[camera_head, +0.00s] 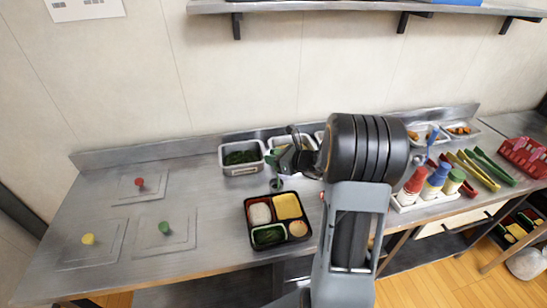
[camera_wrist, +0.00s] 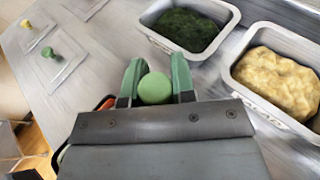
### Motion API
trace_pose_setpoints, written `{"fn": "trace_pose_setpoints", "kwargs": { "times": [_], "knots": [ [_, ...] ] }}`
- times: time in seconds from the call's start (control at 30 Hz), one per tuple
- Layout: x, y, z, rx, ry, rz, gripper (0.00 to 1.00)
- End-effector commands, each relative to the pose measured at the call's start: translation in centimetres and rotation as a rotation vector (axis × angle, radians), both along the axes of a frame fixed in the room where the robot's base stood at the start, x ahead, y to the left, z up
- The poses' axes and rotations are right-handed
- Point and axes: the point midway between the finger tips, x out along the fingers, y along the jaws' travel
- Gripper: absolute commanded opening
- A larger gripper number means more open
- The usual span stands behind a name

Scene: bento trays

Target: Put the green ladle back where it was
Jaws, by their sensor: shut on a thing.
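My gripper (camera_head: 276,160) is over the counter, above and behind the bento tray, in front of the steel pans. In the wrist view its two green fingers (camera_wrist: 156,82) are shut on the round green handle end of the green ladle (camera_wrist: 155,89). The rest of the ladle is hidden there by the gripper. In the head view a small dark bowl (camera_head: 276,185), seemingly the ladle's, hangs below the gripper near the tray's back edge.
A pan of dark greens (camera_head: 241,157) and a pan of yellow food (camera_wrist: 279,82) stand at the back. Lids with red (camera_head: 140,183), yellow (camera_head: 88,239) and green (camera_head: 164,228) knobs lie left. Bottles (camera_head: 427,185) and tongs (camera_head: 480,170) are right.

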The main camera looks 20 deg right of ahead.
Motion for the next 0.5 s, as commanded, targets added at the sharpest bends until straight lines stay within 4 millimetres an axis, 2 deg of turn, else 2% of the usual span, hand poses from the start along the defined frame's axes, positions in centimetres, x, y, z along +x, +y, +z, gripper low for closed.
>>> {"fn": "trace_pose_setpoints", "kwargs": {
  "times": [0.33, 0.37, 0.5],
  "knots": [
    [-0.01, 0.01, -0.51, 0.001, -0.001, 0.000, 0.00],
    [-0.02, 0.00, -0.41, 0.000, 0.000, 0.000, 0.26],
    [-0.01, 0.01, -0.35, 0.000, 0.000, 0.000, 0.39]
  ]
}}
